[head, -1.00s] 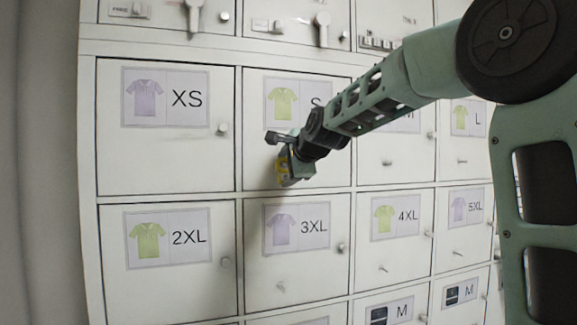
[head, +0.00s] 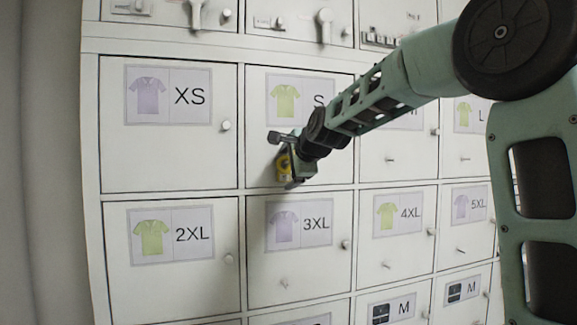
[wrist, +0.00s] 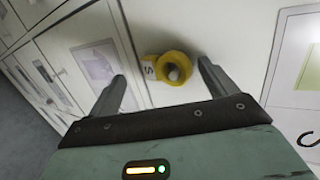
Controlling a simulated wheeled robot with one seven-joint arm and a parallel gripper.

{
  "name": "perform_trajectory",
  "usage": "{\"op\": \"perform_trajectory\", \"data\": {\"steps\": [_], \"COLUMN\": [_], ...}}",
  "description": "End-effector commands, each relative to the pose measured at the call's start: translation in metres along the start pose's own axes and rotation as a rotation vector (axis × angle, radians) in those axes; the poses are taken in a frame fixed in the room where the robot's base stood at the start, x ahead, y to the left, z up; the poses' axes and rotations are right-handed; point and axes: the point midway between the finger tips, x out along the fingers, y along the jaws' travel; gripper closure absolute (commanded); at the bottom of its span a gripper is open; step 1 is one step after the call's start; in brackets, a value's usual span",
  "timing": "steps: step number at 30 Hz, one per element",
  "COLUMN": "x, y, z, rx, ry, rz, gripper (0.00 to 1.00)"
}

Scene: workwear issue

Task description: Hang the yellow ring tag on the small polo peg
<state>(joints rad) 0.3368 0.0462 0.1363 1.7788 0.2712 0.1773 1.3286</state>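The yellow ring tag (wrist: 158,58) is around a grey peg (wrist: 175,73) on a white door in the wrist view. Its small white label, marked S, sticks out to the left. My gripper (wrist: 161,70) is open, with one finger on each side of the ring and a visible gap to both. In the head view my gripper (head: 282,162) is at the door with the green polo picture (head: 285,100) and the letter S. The yellow ring (head: 284,164) shows there, partly hidden by my gripper.
Doors marked XS (head: 170,160), 2XL (head: 170,285) and 3XL (head: 300,265) surround this one, each with a knob. Several doors below and to the right have small pegs. My arm covers part of the door right of S.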

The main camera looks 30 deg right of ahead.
Motion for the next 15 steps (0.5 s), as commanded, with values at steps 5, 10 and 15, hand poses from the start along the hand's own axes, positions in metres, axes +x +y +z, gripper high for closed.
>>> {"op": "perform_trajectory", "data": {"steps": [5, 10, 15], "x": [-0.001, -0.002, -0.018], "y": [-0.004, -0.005, -0.004], "z": [0.000, 0.000, 0.000], "rx": [0.000, -0.001, -0.001], "ry": [0.001, 0.001, 0.002], "rz": [-0.011, -0.014, -0.016], "gripper": [0.09, 0.09, 0.09]}}
